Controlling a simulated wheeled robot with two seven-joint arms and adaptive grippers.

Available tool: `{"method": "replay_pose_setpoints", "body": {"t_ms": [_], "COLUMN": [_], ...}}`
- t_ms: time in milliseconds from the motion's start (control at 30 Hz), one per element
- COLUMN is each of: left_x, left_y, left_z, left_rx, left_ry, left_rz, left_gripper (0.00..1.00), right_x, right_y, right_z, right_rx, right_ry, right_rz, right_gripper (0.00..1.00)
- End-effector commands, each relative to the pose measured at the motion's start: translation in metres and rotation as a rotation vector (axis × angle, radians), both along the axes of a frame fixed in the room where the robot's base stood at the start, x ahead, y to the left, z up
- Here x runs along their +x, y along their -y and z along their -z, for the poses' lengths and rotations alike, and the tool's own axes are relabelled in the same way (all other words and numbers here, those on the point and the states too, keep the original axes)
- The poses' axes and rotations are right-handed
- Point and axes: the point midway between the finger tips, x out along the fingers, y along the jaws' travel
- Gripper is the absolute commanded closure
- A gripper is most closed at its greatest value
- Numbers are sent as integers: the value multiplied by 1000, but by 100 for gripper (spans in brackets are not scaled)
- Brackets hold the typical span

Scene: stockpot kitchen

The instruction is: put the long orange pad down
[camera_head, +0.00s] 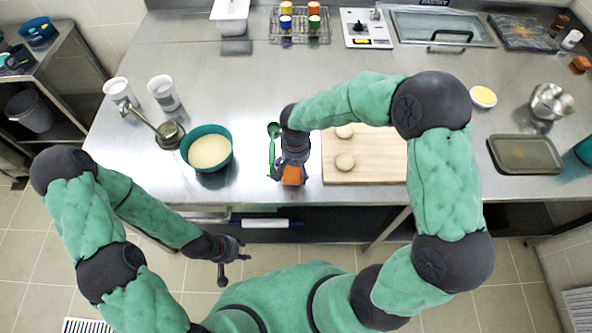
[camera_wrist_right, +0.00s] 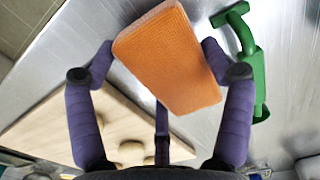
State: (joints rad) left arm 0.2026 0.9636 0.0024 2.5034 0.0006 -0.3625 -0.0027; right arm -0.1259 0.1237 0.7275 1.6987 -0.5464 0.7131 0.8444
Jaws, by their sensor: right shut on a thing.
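The long orange pad (camera_wrist_right: 165,60) is a thick ribbed block between the purple fingers of my right gripper (camera_wrist_right: 157,52), which is shut on it. In the head view the pad (camera_head: 293,175) shows as a small orange patch beneath my right gripper (camera_head: 291,160), near the front edge of the steel counter, between the teal bowl and the wooden board. Whether the pad touches the counter is unclear. My left gripper (camera_head: 232,265) is empty, in front of the counter and below its edge, with its fingers apart.
A green tool (camera_wrist_right: 245,60) lies on the counter (camera_head: 240,90) close beside the pad. A wooden board (camera_head: 375,165) with round dough pieces is to the right. A teal bowl (camera_head: 190,145) is to the left. A grey tray (camera_head: 525,154) lies far right.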

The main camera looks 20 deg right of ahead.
Motion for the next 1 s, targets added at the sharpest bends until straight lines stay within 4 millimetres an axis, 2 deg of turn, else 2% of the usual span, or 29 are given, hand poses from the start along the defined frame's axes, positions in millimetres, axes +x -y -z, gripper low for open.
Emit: {"method": "replay_pose_setpoints", "body": {"t_ms": [33,100,500,533,600,1000], "left_x": [0,0,0,0,0,0], "left_y": [0,0,0,0,0,0], "left_z": [3,4,8,7,7,5], "left_rx": [0,0,0,0,0,0], "left_ry": [0,0,0,0,0,0], "left_rz": [0,0,0,0,0,0], "left_gripper": [60,60,60,60,60,60], "right_x": [-1,-1,0,-1,-1,-1], "right_y": [0,0,0,0,0,0], "right_z": [10,16,21,20,20,18], "right_rx": [0,0,0,0,0,0], "right_ry": [-3,-1,0,0,0,0], "right_rz": [1,1,0,0,0,0], "right_gripper": [54,54,54,13,0,0]}}
